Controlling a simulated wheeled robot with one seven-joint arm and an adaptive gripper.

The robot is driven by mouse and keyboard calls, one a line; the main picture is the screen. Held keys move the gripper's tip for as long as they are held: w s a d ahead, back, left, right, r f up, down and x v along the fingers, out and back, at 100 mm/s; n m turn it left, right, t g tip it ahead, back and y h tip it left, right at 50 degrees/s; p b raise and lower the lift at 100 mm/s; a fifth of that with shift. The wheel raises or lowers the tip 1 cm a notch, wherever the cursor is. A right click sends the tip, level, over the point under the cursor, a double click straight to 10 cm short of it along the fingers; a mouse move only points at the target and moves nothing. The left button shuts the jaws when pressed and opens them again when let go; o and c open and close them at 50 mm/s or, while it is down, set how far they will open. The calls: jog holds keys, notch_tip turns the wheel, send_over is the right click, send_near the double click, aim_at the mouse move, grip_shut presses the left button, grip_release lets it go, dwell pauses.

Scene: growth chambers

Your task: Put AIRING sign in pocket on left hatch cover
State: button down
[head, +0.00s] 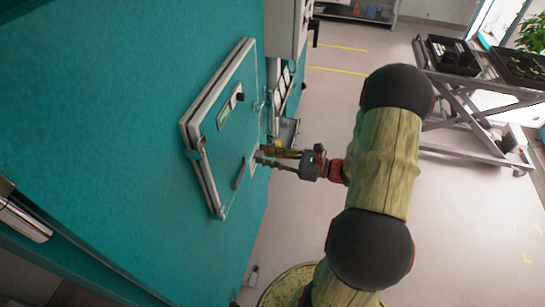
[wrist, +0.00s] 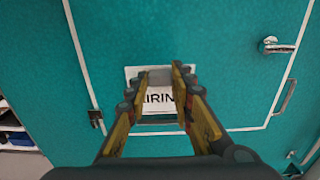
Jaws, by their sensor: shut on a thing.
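The teal hatch cover with a pale rim (head: 215,155) is on the teal wall in the head view. It fills most of the wrist view (wrist: 225,85). My gripper (head: 262,156) is at the cover's right side, beside a dark handle. In the wrist view my gripper (wrist: 160,73) is shut on the white AIRING sign (wrist: 160,97), with the letters "IRIN" readable between the fingers. A pale plate (wrist: 132,72) shows behind the fingertips, on or close to the cover. I cannot tell whether it is the pocket, or whether the sign is inside it.
A metal latch handle (wrist: 278,47) is at the right of the wrist view, with a bar handle (wrist: 285,97) below it. In the head view a trolley with black trays (head: 460,105) stands at the right. The floor between is mostly clear.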

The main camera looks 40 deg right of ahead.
aim_at(256, 165)
jog(key=f+b+x, duration=0.1)
jog(key=x, duration=0.5)
jog(key=shift+w+a+f, duration=0.2)
jog(key=shift+w+f, duration=0.05)
jog(key=shift+w, duration=0.05)
dwell(0.3)
jog(key=shift+s+f, duration=0.1)
jog(key=shift+s, duration=0.05)
dwell(0.4)
jog(key=shift+f+b, duration=0.2)
jog(key=shift+b, duration=0.1)
dwell(0.9)
jog(key=shift+f, duration=0.35)
jog(key=shift+f+b, duration=1.15)
jog(key=shift+f, duration=0.2)
dwell(1.0)
jog(key=shift+f, duration=0.3)
jog(key=shift+f+b, duration=0.35)
jog(key=shift+b, duration=0.1)
dwell(0.4)
